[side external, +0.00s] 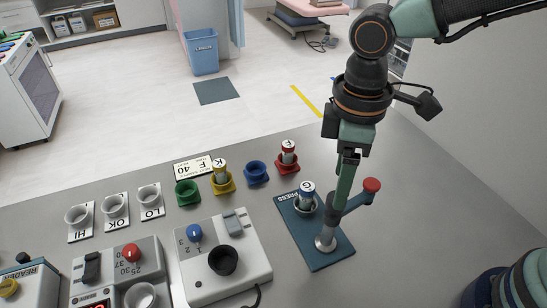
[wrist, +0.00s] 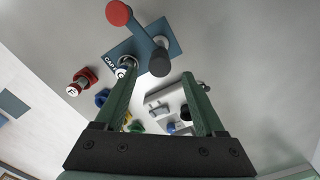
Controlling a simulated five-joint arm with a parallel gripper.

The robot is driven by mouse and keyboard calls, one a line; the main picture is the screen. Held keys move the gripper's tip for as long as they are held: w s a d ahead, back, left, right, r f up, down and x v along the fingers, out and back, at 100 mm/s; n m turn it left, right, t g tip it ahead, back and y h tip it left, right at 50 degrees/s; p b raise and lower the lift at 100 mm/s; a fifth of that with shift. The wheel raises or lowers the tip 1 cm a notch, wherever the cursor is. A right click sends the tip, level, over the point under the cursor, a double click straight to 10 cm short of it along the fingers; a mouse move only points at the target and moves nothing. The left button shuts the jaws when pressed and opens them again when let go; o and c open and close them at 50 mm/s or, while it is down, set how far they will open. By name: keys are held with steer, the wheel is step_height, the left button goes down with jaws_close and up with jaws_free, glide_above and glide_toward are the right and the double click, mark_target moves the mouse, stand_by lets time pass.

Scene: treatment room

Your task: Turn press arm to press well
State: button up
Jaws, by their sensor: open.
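The press has a blue base plate (side external: 318,255) marked PRESS. The vial (wrist: 124,69) is partly hidden by the left finger.
A white control box (side external: 240,270) with a blue knob and black dial stands left of the press. The table right of the press is clear.

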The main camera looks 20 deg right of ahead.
steer(key=shift+f, duration=1.95)
jaws_close()
steer(key=shift+r, duration=0.1)
